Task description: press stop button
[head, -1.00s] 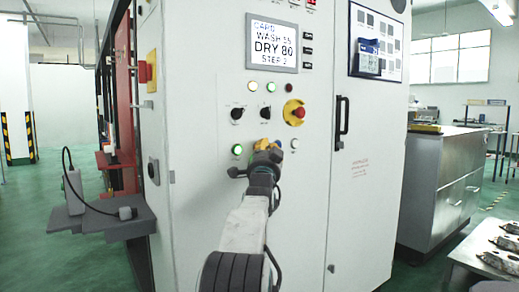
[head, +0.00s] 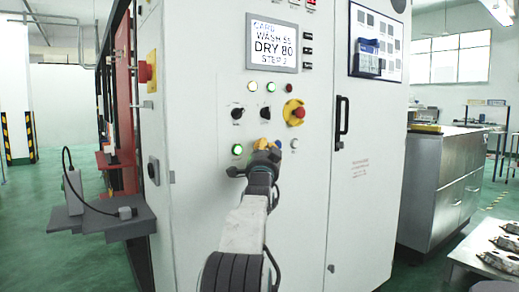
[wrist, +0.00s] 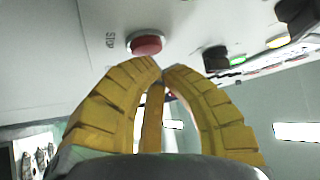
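The stop button (wrist: 146,43) is a round red button in a metal ring on the white panel, with the word STOP beside it in the wrist view. My gripper (wrist: 161,73) has its yellow fingers curved together, with the tips nearly meeting and nothing seen between them. In the wrist view the tips appear just below the button; a small gap shows in the picture, but the depth between them is hard to tell. In the head view my gripper (head: 265,146) is in front of the lower panel, and I cannot see the stop button there.
A green lit button (head: 237,149) is left of my gripper. Dark knobs (head: 237,113) and a red emergency knob on yellow (head: 296,112) are above it. The display (head: 272,43) reads DRY 80. A grey shelf (head: 120,222) juts out at the left.

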